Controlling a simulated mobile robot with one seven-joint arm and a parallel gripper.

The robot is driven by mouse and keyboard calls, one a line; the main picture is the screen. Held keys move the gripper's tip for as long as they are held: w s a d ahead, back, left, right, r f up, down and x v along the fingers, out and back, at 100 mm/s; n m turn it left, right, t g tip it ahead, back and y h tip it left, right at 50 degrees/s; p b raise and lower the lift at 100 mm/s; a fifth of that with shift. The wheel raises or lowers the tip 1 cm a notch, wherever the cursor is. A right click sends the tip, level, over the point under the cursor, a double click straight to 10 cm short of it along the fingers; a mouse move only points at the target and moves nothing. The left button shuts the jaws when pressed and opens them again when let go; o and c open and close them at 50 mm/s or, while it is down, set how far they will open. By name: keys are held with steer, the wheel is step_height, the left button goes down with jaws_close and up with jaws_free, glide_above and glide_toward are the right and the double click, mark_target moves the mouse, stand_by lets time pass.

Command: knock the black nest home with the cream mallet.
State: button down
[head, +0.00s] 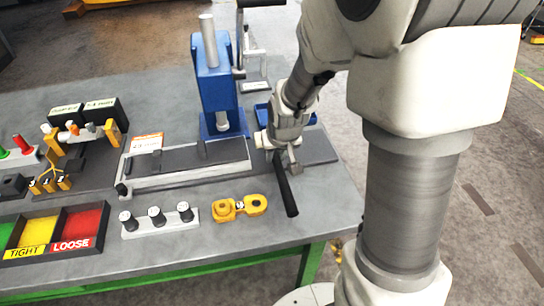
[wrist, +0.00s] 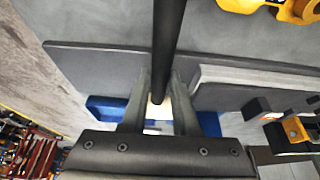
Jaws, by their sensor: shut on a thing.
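My gripper (head: 288,158) is at the right end of the bench, shut on a black handle (head: 286,187), which I take for the mallet's. In the wrist view the handle (wrist: 170,35) runs up from between the fingers (wrist: 160,105). A small cream patch (wrist: 157,112) shows between the fingers, perhaps the mallet head; the rest is hidden. A long grey fixture (head: 185,178) with a dark bed lies left of my gripper.
A blue press (head: 213,85) stands behind the fixture. Red, yellow and green bins (head: 78,225) are at left. A dark flat plate (head: 318,147) lies beside my gripper. The front right bench corner is clear.

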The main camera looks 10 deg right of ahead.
steer(key=shift+w+d, duration=0.1)
steer(key=shift+d, duration=0.2)
steer(key=shift+a+p, duration=0.35)
steer(key=shift+a, duration=2)
steer(key=shift+d+r, duration=0.1)
steer(key=shift+d+r+p, duration=0.75)
steer(key=shift+d+r, duration=0.75)
